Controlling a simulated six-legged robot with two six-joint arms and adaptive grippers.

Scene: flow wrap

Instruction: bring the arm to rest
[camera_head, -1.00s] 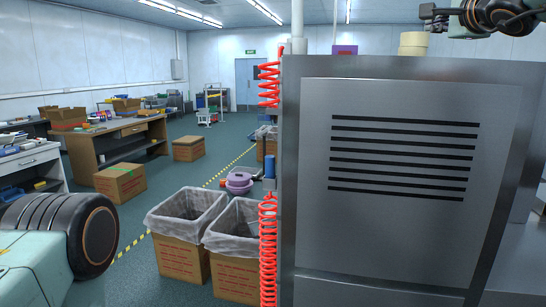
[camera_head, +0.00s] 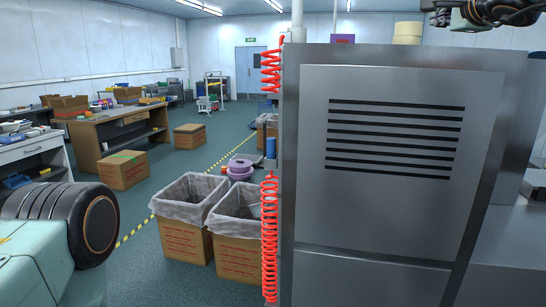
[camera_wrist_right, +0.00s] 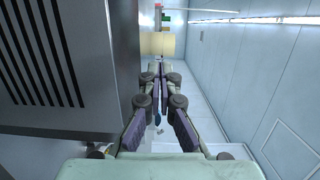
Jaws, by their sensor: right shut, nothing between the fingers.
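My right gripper (camera_head: 430,12) is at the top right of the head view, above the level of the grey metal cabinet (camera_head: 390,215) and partly cut off by the top edge. In the right wrist view its two fingers (camera_wrist_right: 160,70) are close together, shut and empty. The vented grey panel stands just left of the fingers there. My left gripper is in neither view.
A cream roll (camera_head: 407,33) stands on the cabinet top and shows beyond the fingertips in the wrist view (camera_wrist_right: 162,44). A pale wall (camera_wrist_right: 275,75) is to the right. Red coiled hoses (camera_head: 269,235) hang beside lined boxes (camera_head: 184,245).

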